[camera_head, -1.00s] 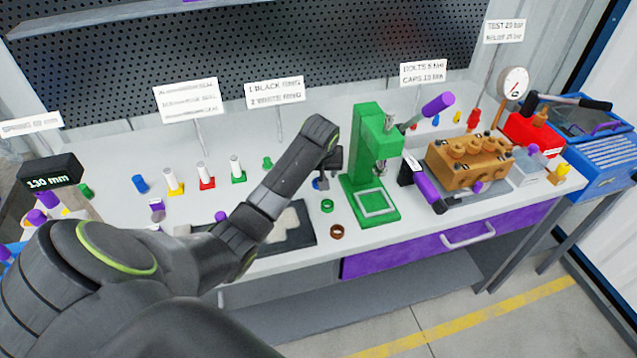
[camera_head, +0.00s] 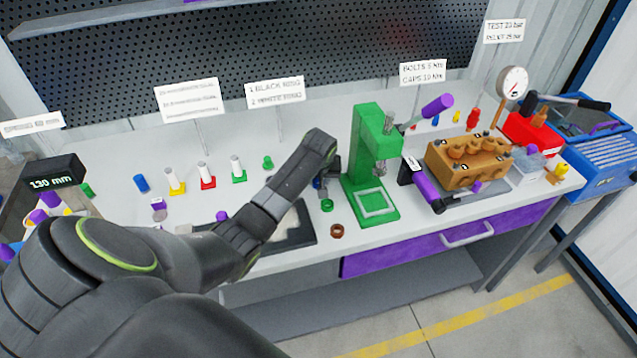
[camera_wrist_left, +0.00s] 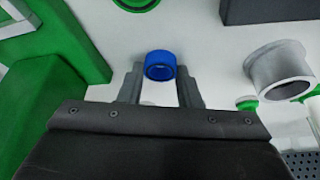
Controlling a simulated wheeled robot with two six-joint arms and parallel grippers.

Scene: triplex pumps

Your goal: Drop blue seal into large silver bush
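The blue seal (camera_wrist_left: 160,66) is a short ring between the two fingertips of my left gripper (camera_wrist_left: 160,72) in the left wrist view. The fingers look closed on its sides. The large silver bush (camera_wrist_left: 278,72) is a flanged grey cylinder to the right of the gripper in that view, apart from the seal. In the head view my left gripper (camera_head: 321,186) is over the bench just left of the green press, mostly hidden by its own wrist. I cannot make out the silver bush there. My right gripper is not in view.
The green press (camera_head: 372,175) stands close to the right of my left gripper. A green ring (camera_head: 327,205) and a brown ring (camera_head: 337,231) lie in front of it. A dark mat (camera_head: 300,237) lies to the left. Colored posts (camera_head: 236,170) stand farther back.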

